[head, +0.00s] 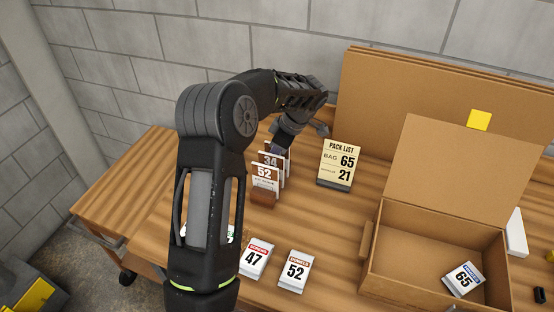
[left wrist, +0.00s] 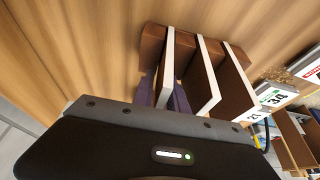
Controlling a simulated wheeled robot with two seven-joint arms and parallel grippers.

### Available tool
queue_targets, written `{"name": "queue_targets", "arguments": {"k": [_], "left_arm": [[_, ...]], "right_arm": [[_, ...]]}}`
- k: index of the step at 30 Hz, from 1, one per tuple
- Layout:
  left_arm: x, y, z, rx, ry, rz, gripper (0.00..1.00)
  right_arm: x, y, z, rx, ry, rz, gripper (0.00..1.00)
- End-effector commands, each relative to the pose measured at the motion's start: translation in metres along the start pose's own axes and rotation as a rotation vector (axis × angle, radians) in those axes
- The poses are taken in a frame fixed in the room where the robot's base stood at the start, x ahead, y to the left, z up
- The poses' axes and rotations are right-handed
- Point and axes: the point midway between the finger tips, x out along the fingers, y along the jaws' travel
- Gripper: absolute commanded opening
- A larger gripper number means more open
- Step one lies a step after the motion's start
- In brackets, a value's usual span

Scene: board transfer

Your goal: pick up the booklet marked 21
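Several upright booklets stand in a small brown rack (head: 262,200) on the table. The front booklet (head: 264,178) reads 52, and one behind it (head: 271,159) reads 34. My left gripper (head: 280,146) reaches down at the back of the rack. In the left wrist view, my left gripper (left wrist: 166,92) has its dark fingers close against both sides of the end booklet (left wrist: 168,62), which is still in the rack. That booklet's number is hidden, so I cannot read a 21 on it. My right gripper is out of view.
A pack list sign (head: 338,163) reads bag 65, booklet 21. An open cardboard box (head: 405,262) at right holds a packet marked 65 (head: 463,279). Packets marked 47 (head: 255,259) and 52 (head: 294,271) lie in front. Cardboard sheets (head: 365,95) stand behind.

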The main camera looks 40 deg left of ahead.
Motion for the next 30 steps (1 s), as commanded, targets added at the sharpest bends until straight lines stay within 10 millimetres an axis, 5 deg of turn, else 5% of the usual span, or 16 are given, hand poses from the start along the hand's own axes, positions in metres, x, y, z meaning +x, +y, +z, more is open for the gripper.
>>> {"name": "queue_targets", "arguments": {"k": [6,30], "left_arm": [[0.000,0.000,0.000,0.000,0.000,0.000,0.00],[-0.012,0.001,-0.005,-0.001,0.001,0.003,0.00]], "right_arm": [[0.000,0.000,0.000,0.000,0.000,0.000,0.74],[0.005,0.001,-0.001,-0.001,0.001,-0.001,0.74]]}}
